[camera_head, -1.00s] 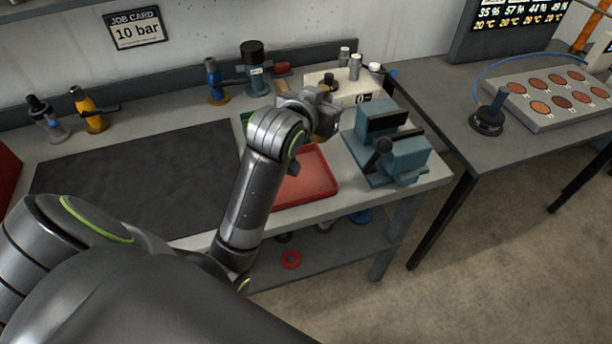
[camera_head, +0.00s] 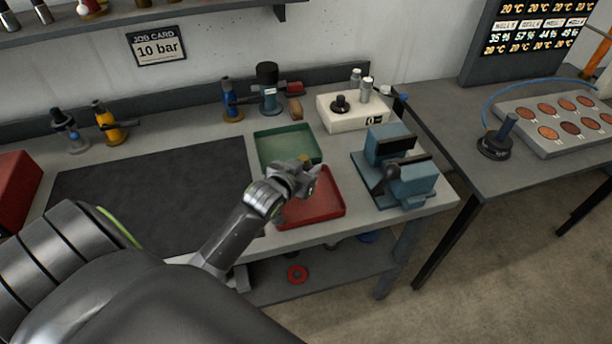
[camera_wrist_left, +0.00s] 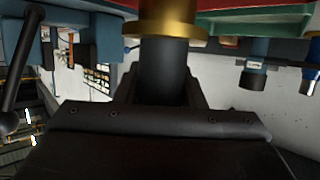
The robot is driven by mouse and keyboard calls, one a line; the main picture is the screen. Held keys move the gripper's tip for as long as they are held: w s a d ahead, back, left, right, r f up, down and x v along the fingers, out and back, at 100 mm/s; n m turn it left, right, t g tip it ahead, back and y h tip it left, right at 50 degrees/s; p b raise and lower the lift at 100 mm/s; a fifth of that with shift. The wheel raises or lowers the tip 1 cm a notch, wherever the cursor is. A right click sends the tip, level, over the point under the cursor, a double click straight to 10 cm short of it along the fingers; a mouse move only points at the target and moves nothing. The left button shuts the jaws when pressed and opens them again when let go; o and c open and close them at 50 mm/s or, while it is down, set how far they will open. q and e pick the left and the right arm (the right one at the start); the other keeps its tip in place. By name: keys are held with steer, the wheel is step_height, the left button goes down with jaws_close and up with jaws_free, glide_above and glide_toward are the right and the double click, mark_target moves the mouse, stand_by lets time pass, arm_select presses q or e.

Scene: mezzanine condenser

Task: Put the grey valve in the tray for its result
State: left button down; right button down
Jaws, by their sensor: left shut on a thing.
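My left gripper (camera_head: 306,176) is shut on the grey valve, above the back part of the red tray (camera_head: 328,207), near the border with the green tray (camera_head: 282,138). In the left wrist view the valve (camera_wrist_left: 165,70) shows as a dark grey cylinder with a brass flange between the fingers (camera_wrist_left: 162,100). In the head view it is mostly hidden by the gripper. Its height above the trays is hard to tell. Both trays look empty where visible. My right gripper is out of view.
A blue vise (camera_head: 398,170) stands right of the red tray. A white box (camera_head: 350,112) with a knob and fittings is behind it. Blue (camera_head: 231,103) and yellow (camera_head: 107,124) valves stand along the back. A dark mat (camera_head: 150,190) lies clear at left. A card (camera_head: 157,47) reads 10 bar.

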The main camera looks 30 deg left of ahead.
arm_select(q)
step_height(320, 180, down, 3)
steer(key=shift+f, duration=0.1)
stand_by(0.3)
steer(key=shift+f, duration=0.15)
steer(key=c, duration=0.9)
jaws_free()
